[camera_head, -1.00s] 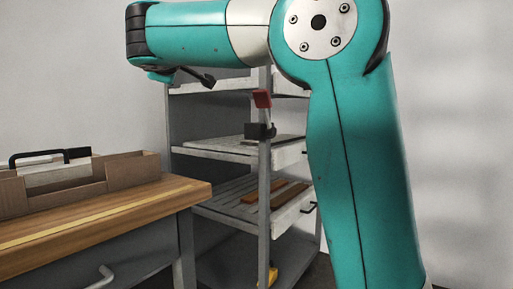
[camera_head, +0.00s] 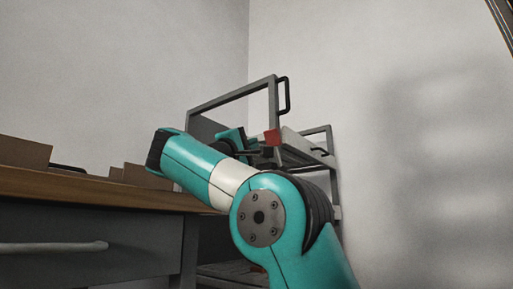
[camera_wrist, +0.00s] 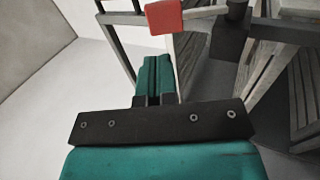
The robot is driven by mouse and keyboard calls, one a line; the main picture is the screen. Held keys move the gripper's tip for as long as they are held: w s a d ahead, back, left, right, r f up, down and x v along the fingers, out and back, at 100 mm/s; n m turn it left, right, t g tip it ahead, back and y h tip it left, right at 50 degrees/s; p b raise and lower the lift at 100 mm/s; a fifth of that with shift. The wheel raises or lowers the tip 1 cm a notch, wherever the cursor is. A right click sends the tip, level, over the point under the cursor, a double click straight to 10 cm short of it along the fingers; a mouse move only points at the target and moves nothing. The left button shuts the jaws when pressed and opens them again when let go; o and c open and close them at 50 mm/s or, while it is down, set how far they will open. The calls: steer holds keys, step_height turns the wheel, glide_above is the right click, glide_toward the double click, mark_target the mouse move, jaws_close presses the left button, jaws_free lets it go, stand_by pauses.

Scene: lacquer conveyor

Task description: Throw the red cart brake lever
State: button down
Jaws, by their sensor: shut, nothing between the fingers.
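The red brake lever's block-shaped handle (camera_head: 272,137) shows on the grey cart (camera_head: 232,96), just right of my gripper (camera_head: 232,138) in the head view. In the wrist view the red handle (camera_wrist: 163,17) is at the top, and its pale stem runs right to a dark bracket (camera_wrist: 232,35). My gripper (camera_wrist: 157,62) has its teal fingers shut together with nothing between them. Their tips point toward the handle and lie a little below it in the picture. A gap shows between them in the wrist view; the exact distance is unclear.
A wooden-topped workbench (camera_head: 95,188) with a grey drawer front stands at the left, with brown box walls (camera_head: 22,152) on it. The cart has a tall frame with a black handle (camera_head: 284,96) and slatted shelves. Bare walls stand behind.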

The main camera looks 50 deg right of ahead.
mark_target(272, 136)
steer(key=p+x, duration=0.6)
steer(key=x, duration=0.2)
steer(key=shift+d, duration=0.1)
steer(key=shift+w+d+r, duration=0.1)
steer(key=shift+d+r, duration=0.2)
steer(key=shift+d, duration=0.15)
steer(key=shift+p, duration=0.35)
